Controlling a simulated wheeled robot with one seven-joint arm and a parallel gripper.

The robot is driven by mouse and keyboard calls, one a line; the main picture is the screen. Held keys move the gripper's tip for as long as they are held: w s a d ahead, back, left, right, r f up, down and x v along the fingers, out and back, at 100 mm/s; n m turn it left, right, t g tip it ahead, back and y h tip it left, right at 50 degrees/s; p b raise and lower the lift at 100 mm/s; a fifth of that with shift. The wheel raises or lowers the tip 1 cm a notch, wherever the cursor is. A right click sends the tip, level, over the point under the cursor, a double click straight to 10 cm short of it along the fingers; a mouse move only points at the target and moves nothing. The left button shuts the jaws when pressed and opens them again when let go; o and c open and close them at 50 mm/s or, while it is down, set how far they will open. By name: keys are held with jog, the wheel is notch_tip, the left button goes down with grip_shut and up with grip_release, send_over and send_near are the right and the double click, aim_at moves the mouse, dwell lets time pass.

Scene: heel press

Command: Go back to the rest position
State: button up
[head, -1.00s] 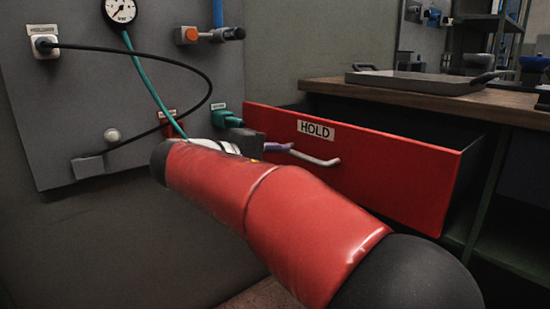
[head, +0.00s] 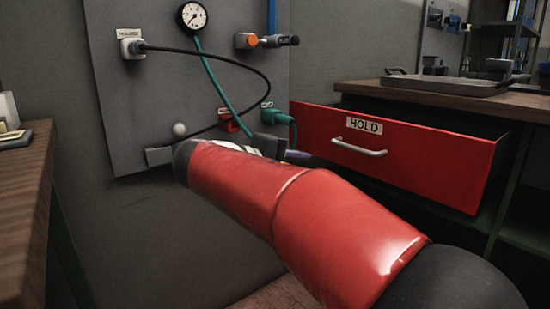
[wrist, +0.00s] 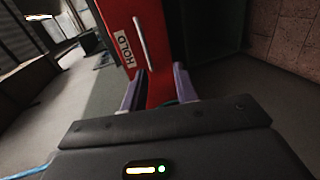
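My gripper (wrist: 157,88) is open in the wrist view, its two purple fingers apart with nothing held between them. In the head view only a bit of purple finger (head: 298,156) shows past my red arm, left of the drawer handle (head: 358,147); the rest is hidden. The red drawer (head: 430,158) labelled HOLD stands pulled out from the bench. The drawer also shows in the wrist view (wrist: 125,18), ahead of the fingers, with its handle clear of them.
A grey wall panel (head: 115,100) with a gauge (head: 192,16), plugs and cables stands behind my arm. A wooden table (head: 28,200) is at the left edge. The wooden bench top (head: 480,101) bears a metal tray (head: 440,86). Floor between table and drawer looks clear.

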jog(key=s+d+f+m+g+y+p, duration=0.1)
jog(key=s+d+f+g+y+p, duration=0.15)
jog(key=s+d, duration=0.4)
jog(key=s+d+f+m+g+y+p, duration=0.1)
jog(key=s+d+f+g+y+p, duration=0.15)
jog(key=s+d, duration=0.4)
jog(key=s+a+f+m+t+y+p, duration=0.1)
jog(key=s+f+m+y+p, duration=0.3)
jog(key=s, duration=0.8)
notch_tip(320, 180, down, 2)
jog(key=m+y, duration=0.1)
jog(key=y, duration=0.2)
jog(key=shift+s+a+f+t+p, duration=0.15)
jog(key=shift+s+a+t+p, duration=0.15)
jog(key=shift+p, duration=0.1)
